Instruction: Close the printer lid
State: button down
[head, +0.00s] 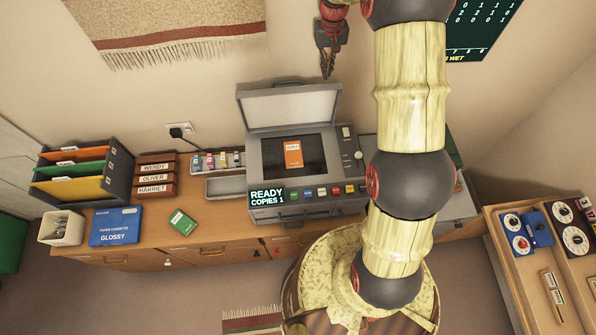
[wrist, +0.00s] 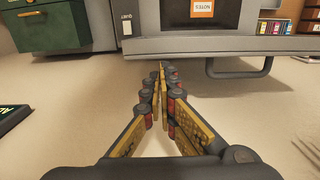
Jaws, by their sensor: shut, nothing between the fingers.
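The grey printer (head: 307,198) sits on the low wooden cabinet, and its display reads "READY COPIES 1". Its lid (head: 290,106) stands open and roughly upright at the back, with its pale inner side facing the front. An orange card (head: 293,155) lies on the dark scanner glass and also shows upside down in the wrist view (wrist: 203,9). My gripper (head: 327,74) is shut and empty, pointing down near the lid's top right corner, by the wall. In the wrist view my gripper (wrist: 160,68) points toward the lid's edge (wrist: 180,46); I cannot tell whether they touch.
A wall hanging (head: 170,25) is behind. A side table (head: 530,275) with dials is at right.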

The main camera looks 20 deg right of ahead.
aim_at(328, 87)
jog(key=shift+s+a+f+b, duration=0.1)
jog(key=shift+s+f+b, duration=0.25)
jog(key=shift+f, duration=0.5)
jog(key=shift+s+a+f+b, duration=0.1)
jog(key=shift+f+b, duration=0.4)
jog(key=shift+f, duration=0.4)
jog(key=shift+s+f+b, duration=0.25)
jog(key=shift+f+b, duration=0.2)
jog(key=shift+f, duration=0.4)
jog(key=shift+a+f, duration=0.15)
jog(key=shift+f, duration=0.05)
jog(key=shift+w+f, duration=0.2)
jog(key=shift+d+f, duration=0.1)
jog(key=shift+d, duration=0.35)
jog(key=shift+s+d+b, duration=0.15)
jog(key=shift+s+b, duration=0.1)
jog(key=shift+b, duration=0.05)
jog(key=shift+s+a+r, duration=0.35)
jog(key=shift+s+a, duration=0.2)
jog(key=shift+s, duration=0.2)
jog(key=shift+s+f+b, duration=0.2)
jog(key=shift+s+b, duration=0.05)
jog(key=shift+b, duration=0.05)
jog(key=shift+s+a+f+b, duration=0.55)
jog(key=shift+s+a+b, duration=0.35)
jog(key=shift+s, duration=2.9)
notch_tip(328, 87, up, 8)
jog(key=p, duration=0.4)
jog(key=shift+p, duration=0.35)
